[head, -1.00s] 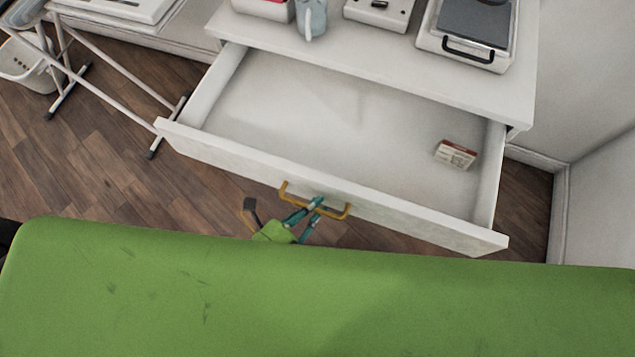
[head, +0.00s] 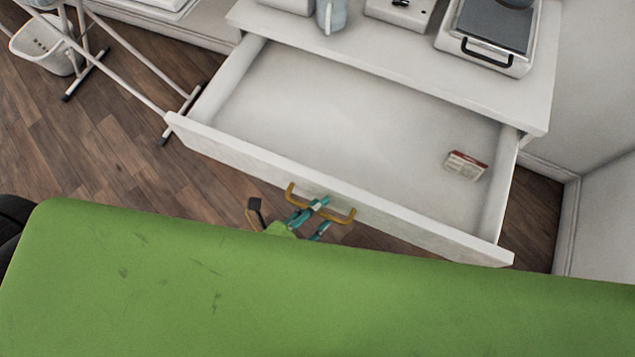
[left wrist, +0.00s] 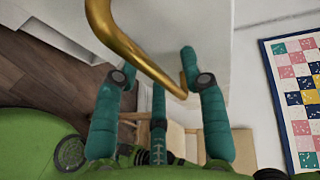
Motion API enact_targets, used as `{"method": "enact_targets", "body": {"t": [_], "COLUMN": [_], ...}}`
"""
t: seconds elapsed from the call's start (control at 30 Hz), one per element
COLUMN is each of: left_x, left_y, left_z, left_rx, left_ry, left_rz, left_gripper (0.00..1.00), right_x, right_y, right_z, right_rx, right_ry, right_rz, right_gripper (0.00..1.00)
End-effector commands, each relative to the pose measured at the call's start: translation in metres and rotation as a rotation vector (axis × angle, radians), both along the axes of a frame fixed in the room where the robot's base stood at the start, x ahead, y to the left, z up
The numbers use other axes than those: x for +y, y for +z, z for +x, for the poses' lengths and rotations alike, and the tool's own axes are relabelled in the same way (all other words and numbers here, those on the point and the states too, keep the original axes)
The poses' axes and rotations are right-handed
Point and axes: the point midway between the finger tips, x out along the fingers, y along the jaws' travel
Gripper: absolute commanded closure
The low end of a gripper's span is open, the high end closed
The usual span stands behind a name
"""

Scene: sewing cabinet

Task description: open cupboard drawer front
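The cupboard drawer (head: 350,120) is pulled well out of the white cabinet, and its inside shows. Its white front (head: 420,229) carries a brass bar handle (head: 347,218). My right gripper is in neither view.
A small red and white box (head: 465,166) lies in the drawer. A metal stand (head: 130,80) and white basket (head: 45,45) are at left. A wall is at right.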

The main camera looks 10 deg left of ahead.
Motion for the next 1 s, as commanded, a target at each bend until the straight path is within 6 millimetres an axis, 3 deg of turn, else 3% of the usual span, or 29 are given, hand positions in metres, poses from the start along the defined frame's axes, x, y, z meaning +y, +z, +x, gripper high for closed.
{"method": "enact_targets", "body": {"t": [0.27, 0.7, 1.0], "left_x": [0.010, 0.062, 0.073], "left_y": [0.002, 0.019, 0.023], "left_z": [-0.013, -0.080, -0.093], "left_rx": [0.004, 0.004, -0.001], "left_ry": [0.001, 0.000, 0.000], "left_rz": [0.002, 0.002, 0.001], "left_gripper": [0.58, 0.58, 0.58], "right_x": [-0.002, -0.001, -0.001], "right_y": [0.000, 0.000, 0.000], "right_z": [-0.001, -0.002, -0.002], "right_rx": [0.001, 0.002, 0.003], "right_ry": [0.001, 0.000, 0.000], "right_rz": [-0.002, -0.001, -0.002], "right_gripper": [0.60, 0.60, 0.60]}}
